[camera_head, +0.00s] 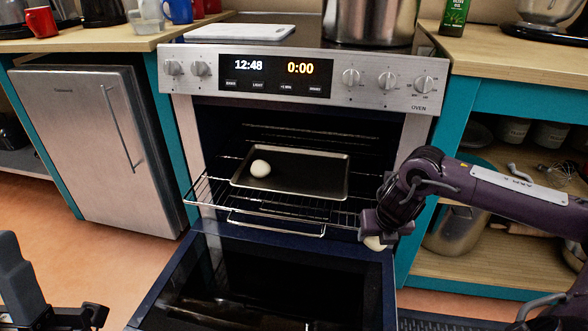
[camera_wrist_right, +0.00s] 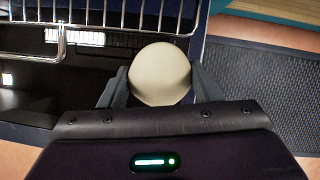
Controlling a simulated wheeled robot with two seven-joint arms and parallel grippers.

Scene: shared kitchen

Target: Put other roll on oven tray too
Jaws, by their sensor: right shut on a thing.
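One pale roll (camera_head: 260,168) lies on the left part of the dark oven tray (camera_head: 315,186), which rests on the pulled-out wire rack. My right gripper (camera_head: 377,236) is shut on the other roll (camera_head: 374,243), at the front right corner of the rack and to the right of the tray. In the right wrist view this roll (camera_wrist_right: 160,75) sits between the two fingers, with the rack's edge beyond it. My left gripper (camera_head: 95,316) shows only in part at the bottom left, away from the oven; its jaws are unclear.
The oven door (camera_head: 270,285) is folded down below the wire rack (camera_head: 205,190). The right part of the tray is bare. A teal shelf unit (camera_head: 415,225) stands close to the right of the oven. A steel pot (camera_head: 368,20) and a white board (camera_head: 238,32) are on top.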

